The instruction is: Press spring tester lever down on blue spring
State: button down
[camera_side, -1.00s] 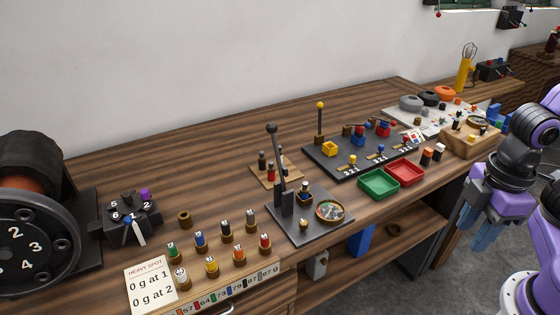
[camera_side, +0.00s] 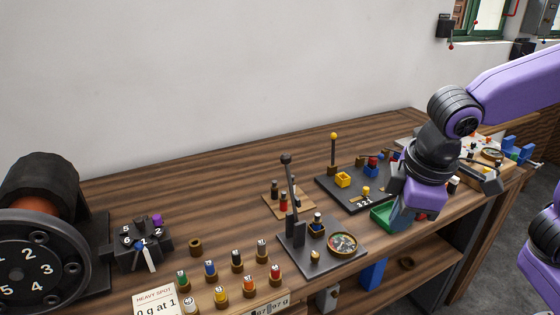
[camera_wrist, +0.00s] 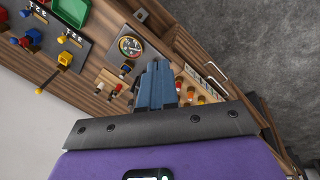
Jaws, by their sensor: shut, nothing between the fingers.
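The spring tester (camera_side: 305,262) is a dark grey plate on the bench with a black lever (camera_side: 291,190) standing nearly upright. A small spring piece (camera_side: 317,223) with a dark bluish band sits on it beside the lever; its exact colour is hard to tell. A round dial (camera_side: 342,243) is at the plate's right, and the dial also shows in the wrist view (camera_wrist: 130,46). My gripper (camera_side: 400,222) is shut and empty, above the tray area right of the tester and apart from the lever. Its blue fingers (camera_wrist: 156,82) are together in the wrist view.
A small wooden board (camera_side: 288,203) with pegs stands behind the tester. Several colour-capped pieces (camera_side: 221,295) stand in front-left. A black plate with a yellow-knobbed post (camera_side: 333,150) and a green tray (camera_side: 382,217) are to the right. A large black wheel (camera_side: 40,265) is far left.

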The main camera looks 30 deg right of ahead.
jog(key=w+a+r+m+t+h, duration=0.1)
jog(key=w+a+r+m+t, duration=0.15)
jog(key=w+a+r, duration=0.4)
jog(key=w+a+r+m+t+h, duration=0.15)
jog(key=w+a+r+m, duration=0.25)
jog(key=w+a, duration=0.5)
jog(key=d+x, duration=0.1)
jog(key=x, duration=0.9)
jog(key=shift+d, duration=0.25)
jog(key=shift+d, duration=0.1)
